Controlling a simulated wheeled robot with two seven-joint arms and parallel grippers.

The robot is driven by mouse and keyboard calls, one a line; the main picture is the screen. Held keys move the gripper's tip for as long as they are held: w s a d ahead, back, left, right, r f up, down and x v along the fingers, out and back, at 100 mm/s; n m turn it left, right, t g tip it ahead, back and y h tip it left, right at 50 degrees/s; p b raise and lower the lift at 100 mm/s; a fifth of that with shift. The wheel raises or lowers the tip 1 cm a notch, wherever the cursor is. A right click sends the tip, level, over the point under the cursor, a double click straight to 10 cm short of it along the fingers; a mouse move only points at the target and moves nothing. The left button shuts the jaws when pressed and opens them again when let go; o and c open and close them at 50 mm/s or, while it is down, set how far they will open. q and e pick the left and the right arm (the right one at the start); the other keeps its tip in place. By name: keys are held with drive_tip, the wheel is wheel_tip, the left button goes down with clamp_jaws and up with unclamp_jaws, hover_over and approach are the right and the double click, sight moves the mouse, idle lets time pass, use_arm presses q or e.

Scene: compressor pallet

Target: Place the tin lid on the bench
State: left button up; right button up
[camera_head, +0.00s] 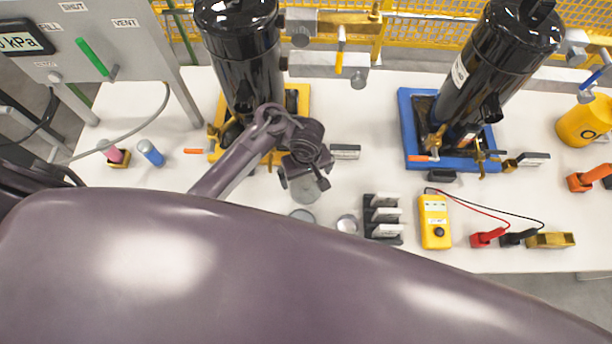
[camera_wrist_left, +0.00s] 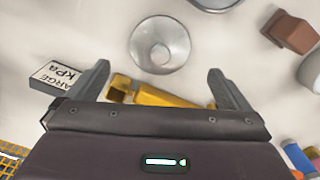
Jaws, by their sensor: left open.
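My left gripper (camera_head: 305,178) is open above the bench (camera_head: 130,210), in front of the left black cylinder. I cannot tell which is the tin lid.
Two black cylinders (camera_head: 245,65) (camera_head: 490,70) stand on yellow and blue bases. A kPa card (camera_head: 345,152), a dark rack (camera_head: 382,215) and a yellow meter (camera_head: 434,222) with leads are to the right. A blue cylinder (camera_head: 150,152) is left. My arm hides the front.

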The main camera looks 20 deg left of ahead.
sight(306, 185)
use_arm(q)
wheel_tip(306, 185, up, 6)
drive_tip(key=p, duration=0.2)
drive_tip(key=shift+f+p, duration=0.25)
drive_tip(key=shift+p, duration=0.05)
drive_tip(key=shift+s, duration=0.1)
